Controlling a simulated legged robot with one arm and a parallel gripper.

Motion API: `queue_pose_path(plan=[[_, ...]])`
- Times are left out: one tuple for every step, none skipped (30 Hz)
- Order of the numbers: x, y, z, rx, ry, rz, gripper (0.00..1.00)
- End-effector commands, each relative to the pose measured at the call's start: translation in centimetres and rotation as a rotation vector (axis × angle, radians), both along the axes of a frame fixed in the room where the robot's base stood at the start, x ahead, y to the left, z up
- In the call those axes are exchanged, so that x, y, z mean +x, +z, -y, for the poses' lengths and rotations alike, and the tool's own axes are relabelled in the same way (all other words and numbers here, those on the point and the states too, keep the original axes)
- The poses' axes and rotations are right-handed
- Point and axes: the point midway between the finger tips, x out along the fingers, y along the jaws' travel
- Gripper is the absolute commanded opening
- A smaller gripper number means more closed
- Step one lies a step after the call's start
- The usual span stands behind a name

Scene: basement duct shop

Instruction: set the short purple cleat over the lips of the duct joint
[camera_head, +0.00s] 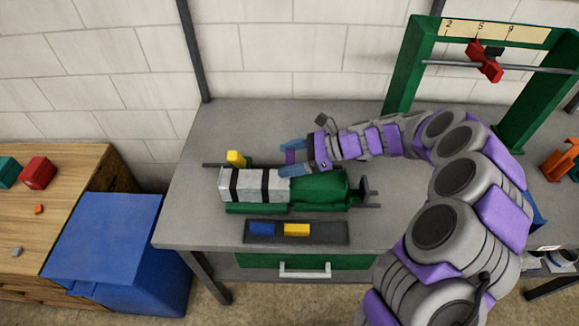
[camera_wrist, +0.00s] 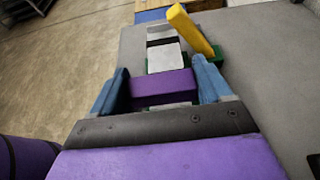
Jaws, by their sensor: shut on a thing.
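The short purple cleat (camera_wrist: 163,88) lies crosswise between the blue fingers of my gripper (camera_wrist: 161,77), which is shut on it. In the head view, the cleat (camera_head: 290,156) shows as a small purple patch between the fingers of my gripper (camera_head: 287,157).
A yellow upright piece (camera_head: 236,158) stands behind the grey duct section. A dark tray (camera_head: 335,233) in front holds a blue piece (camera_head: 262,229) and a yellow piece (camera_head: 296,230). A green frame (camera_head: 397,65) rises at the back right. The bench's left end is clear.

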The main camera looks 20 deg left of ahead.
Motion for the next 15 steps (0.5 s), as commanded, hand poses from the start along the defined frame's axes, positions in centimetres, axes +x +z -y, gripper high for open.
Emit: queue_pose_path(plan=[[0.2, -0.1, -0.2, 0.0, 0.001, 0.0, 0.42], [0.3, -0.3, -0.3, 0.0, 0.001, -0.001, 0.42], [0.3, -1.0, -0.2, 0.0, 0.0, -0.003, 0.42], [0.3, -1.6, -0.2, -0.001, 0.001, -0.003, 0.42], [0.2, -2.1, -0.2, -0.001, 0.002, -0.004, 0.42], [0.2, -2.8, -0.2, -0.002, 0.002, -0.004, 0.42], [0.2, -3.2, -0.2, -0.002, 0.002, -0.004, 0.42], [0.2, -3.5, -0.2, -0.002, 0.002, -0.004, 0.42], [0.2, -3.8, -0.2, -0.002, 0.001, -0.003, 0.42], [0.2, -3.8, -0.2, -0.001, 0.0, -0.002, 0.42], [0.3, -3.8, -0.2, -0.001, 0.0, -0.002, 0.42], [0.3, -3.7, -0.2, -0.001, 0.001, -0.001, 0.42], [0.2, -3.6, -0.2, -0.001, 0.0, -0.001, 0.42], [0.2, -3.6, -0.2, -0.001, 0.0, -0.001, 0.42], [0.2, -3.6, -0.2, -0.001, 0.0, 0.0, 0.42]])
